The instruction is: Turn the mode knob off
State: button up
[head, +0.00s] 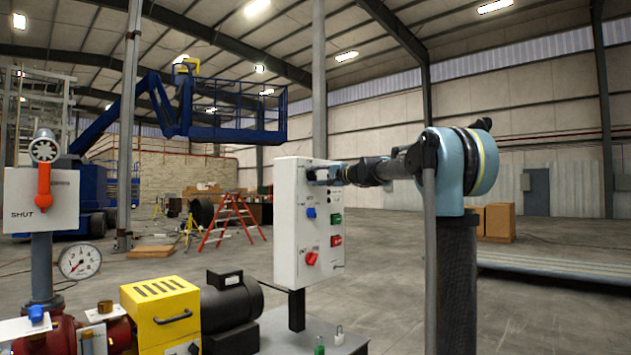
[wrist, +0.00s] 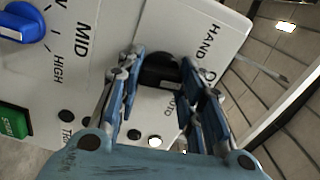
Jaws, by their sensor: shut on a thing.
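The mode knob (wrist: 160,74) is black and sits on the white control box (head: 290,230), at the printed words HAND and AUTO; a partly covered label starting with O lies between them. My gripper (wrist: 162,62) has one blue-grey finger on each side of the knob and is shut on it. In the head view my gripper (head: 322,175) reaches the upper part of the box from the right and hides the knob. The fingers cover part of the labels. I cannot tell which way the knob points.
On the same box are a blue knob (head: 311,212), a green START button (head: 335,219), a red button (head: 336,241) and a red knob (head: 311,258). Left stand a yellow box (head: 160,312), a gauge (head: 79,262) and a red lever (head: 43,187). Floor right of the box is open.

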jog(key=shift+d+f+m, duration=0.1)
jog(key=shift+f+m, duration=0.05)
jog(key=shift+m, duration=0.45)
jog(key=o, duration=1)
jog(key=shift+w, duration=0.1)
jog(key=shift+o, duration=0.3)
jog(key=v, duration=1.1)
jog(key=shift+s+d, duration=0.25)
jog(key=shift+d, duration=0.1)
